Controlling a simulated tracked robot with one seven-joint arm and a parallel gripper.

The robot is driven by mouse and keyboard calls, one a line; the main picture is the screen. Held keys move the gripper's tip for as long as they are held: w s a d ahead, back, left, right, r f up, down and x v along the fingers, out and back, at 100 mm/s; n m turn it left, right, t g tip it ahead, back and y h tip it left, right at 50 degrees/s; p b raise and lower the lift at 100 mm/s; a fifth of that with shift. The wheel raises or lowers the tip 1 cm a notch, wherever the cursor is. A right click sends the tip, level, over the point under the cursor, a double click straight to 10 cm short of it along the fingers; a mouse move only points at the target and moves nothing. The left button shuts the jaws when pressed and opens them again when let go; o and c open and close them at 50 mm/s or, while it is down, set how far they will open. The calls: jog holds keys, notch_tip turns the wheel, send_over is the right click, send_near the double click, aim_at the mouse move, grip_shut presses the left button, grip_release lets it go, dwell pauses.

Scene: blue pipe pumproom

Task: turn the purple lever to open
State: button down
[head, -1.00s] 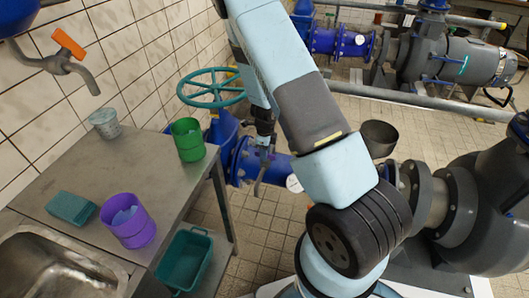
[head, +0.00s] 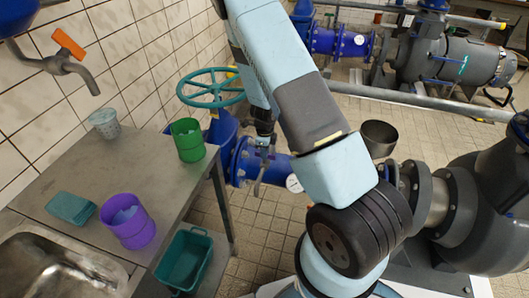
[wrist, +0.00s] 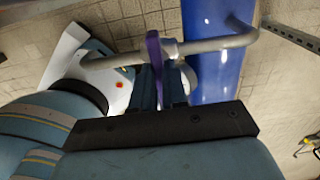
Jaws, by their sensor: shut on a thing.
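The purple lever (wrist: 153,48) stands out as a narrow upright strip in the wrist view, beside a bent grey metal pipe (wrist: 215,44). My gripper (wrist: 161,76) is shut on the lever, which runs down between the fingers. In the head view my gripper (head: 263,143) is small and sits by the blue pipe (head: 275,165) beyond the bench. The lever is mostly hidden there by the gripper and cannot be told clearly.
A steel bench (head: 95,165) with a green cup (head: 188,141), a purple cup (head: 128,222) and a sink (head: 45,268) stands at left. A teal handwheel (head: 211,87) is close to my arm. Grey pumps (head: 465,215) stand at right. Tiled floor shows between.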

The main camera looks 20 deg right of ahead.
jog(key=shift+w+d, duration=0.1)
jog(key=shift+w, duration=0.05)
jog(key=n, duration=0.5)
jog(key=shift+n, duration=0.3)
jog(key=n, duration=0.4)
jog(key=shift+w+d+r, duration=0.1)
jog(key=n, duration=0.4)
jog(key=shift+n, duration=2.3)
jog(key=c, duration=1.2)
grip_release()
jog(key=shift+o, duration=0.2)
